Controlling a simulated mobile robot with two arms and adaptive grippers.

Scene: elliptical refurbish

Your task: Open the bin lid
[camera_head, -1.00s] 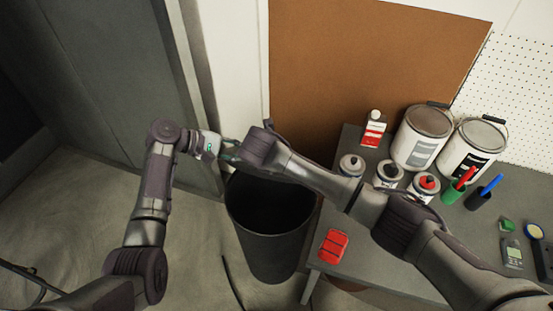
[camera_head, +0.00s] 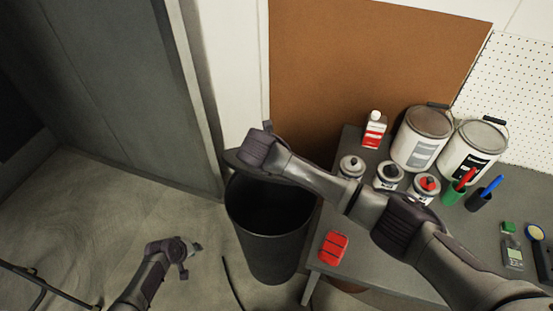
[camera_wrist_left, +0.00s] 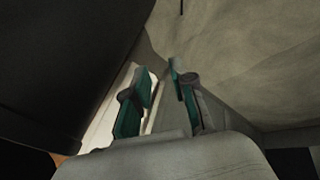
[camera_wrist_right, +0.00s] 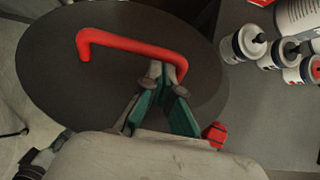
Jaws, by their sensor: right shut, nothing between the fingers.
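In the right wrist view the lid (camera_wrist_right: 110,30) is a dark oval with a red bar handle (camera_wrist_right: 120,41). My right gripper (camera_wrist_right: 163,70) is shut and empty, its tips at the handle's right part; contact is unclear. My left gripper (camera_head: 194,247) is open and empty, low over the floor left of the bin.
The grey table (camera_head: 390,255) on the right holds paint cans (camera_head: 424,138), smaller tins, a red item (camera_head: 332,249) and tools. A wall and doorway edge (camera_head: 185,90) stand behind the bin. The floor (camera_head: 110,215) at left is mostly clear.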

